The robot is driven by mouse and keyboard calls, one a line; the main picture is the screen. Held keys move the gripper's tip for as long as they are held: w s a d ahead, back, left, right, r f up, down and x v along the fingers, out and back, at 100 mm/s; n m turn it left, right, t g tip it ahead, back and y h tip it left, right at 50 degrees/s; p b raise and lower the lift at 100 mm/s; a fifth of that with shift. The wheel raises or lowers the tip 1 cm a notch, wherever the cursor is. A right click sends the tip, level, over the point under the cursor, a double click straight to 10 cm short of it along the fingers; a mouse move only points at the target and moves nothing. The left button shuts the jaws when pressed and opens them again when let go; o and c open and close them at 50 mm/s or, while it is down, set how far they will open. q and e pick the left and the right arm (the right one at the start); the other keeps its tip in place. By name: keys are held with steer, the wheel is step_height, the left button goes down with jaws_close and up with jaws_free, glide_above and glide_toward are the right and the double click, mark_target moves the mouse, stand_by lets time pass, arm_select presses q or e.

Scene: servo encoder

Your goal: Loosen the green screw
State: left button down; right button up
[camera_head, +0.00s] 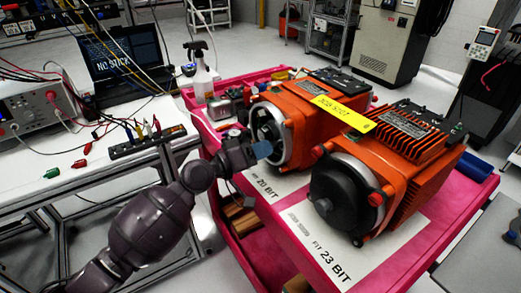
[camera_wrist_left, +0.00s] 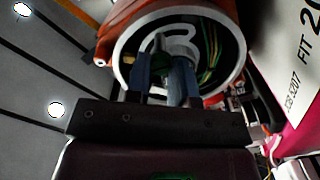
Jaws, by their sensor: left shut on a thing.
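Two orange servo motors stand side by side in the head view. The left motor (camera_head: 308,112) has an open round metal end; the right motor (camera_head: 395,160) has a black round cover. My left gripper (camera_head: 263,149), with blue fingertips, reaches into the left motor's open end. In the left wrist view, its blue fingers (camera_wrist_left: 166,80) are inside the metal ring (camera_wrist_left: 124,52), closed on a small part that they mostly hide. Green and yellow wires (camera_wrist_left: 213,50) show beside it. My right gripper is out of view.
The motors sit on a pink cart (camera_head: 262,246) with white label sheets. A white workbench (camera_head: 95,155) with a laptop (camera_head: 122,52), instrument (camera_head: 30,108) and cables stands at left. A spray bottle (camera_head: 200,75) is behind. A blue cylinder (camera_head: 473,167) lies at right.

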arm_select(q)
steer(key=shift+r, duration=0.1)
steer(key=c, duration=1)
jaws_free()
steer(key=shift+o, duration=0.2)
steer(key=v, duration=1)
steer(key=shift+s+a+b, duration=0.25)
steer(key=shift+a+b, duration=0.05)
steer(key=shift+b, duration=0.15)
